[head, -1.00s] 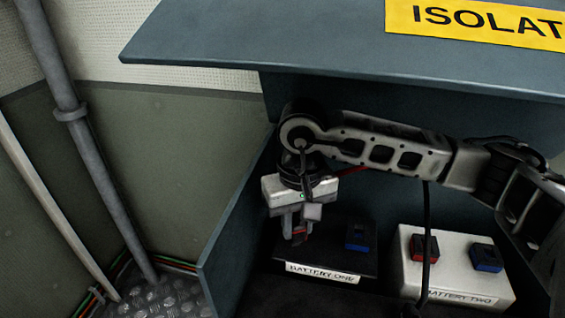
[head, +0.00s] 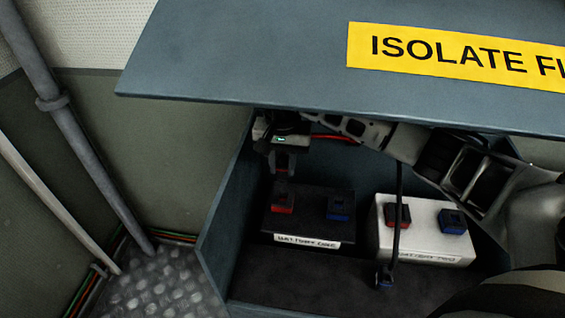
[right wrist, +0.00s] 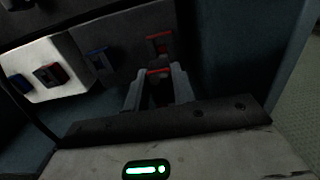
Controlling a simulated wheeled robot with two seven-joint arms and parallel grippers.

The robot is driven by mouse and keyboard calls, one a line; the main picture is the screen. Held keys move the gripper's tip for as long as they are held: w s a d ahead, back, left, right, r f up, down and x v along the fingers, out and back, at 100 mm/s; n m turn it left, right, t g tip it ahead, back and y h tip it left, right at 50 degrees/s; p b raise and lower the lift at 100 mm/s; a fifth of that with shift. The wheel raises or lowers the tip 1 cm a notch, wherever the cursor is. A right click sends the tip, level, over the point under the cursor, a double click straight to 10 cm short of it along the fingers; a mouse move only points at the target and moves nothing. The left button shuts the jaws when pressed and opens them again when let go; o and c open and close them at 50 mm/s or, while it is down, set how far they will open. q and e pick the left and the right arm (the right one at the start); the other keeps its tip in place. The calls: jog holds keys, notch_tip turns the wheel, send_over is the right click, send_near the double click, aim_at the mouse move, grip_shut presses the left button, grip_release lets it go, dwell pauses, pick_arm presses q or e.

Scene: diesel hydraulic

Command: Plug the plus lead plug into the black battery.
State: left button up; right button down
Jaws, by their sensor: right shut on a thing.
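The black battery (head: 300,222) stands in the box, with a red socket (head: 283,198) at its left and a blue socket (head: 340,205) at its right. My right gripper (head: 284,174) is above and behind the red socket in the head view. In the right wrist view its fingers (right wrist: 159,82) are shut on the red plus lead plug (right wrist: 158,72), mostly hidden between them. The red socket (right wrist: 160,42) shows ahead of the fingertips, with a gap seeming to lie between it and the plug. My left gripper is not in view.
A white battery (head: 420,240) with red and blue sockets stands to the right. The box lid (head: 250,60) overhangs my right arm. Bare box floor lies in front.

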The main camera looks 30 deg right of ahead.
aim_at(282, 180)
jog(key=shift+f+b, duration=0.5)
jog(key=shift+f, duration=0.25)
notch_tip(282, 180, down, 2)
jog(key=shift+f+b, duration=0.2)
jog(key=shift+b, duration=0.9)
jog(key=shift+f+b, duration=0.45)
jog(key=shift+f, duration=0.1)
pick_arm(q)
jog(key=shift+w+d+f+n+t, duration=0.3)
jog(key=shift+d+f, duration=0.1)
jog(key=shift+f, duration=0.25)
pick_arm(e)
jog(key=shift+f, duration=0.1)
pick_arm(q)
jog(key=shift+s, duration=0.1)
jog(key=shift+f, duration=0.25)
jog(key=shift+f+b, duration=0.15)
jog(key=shift+b, duration=0.3)
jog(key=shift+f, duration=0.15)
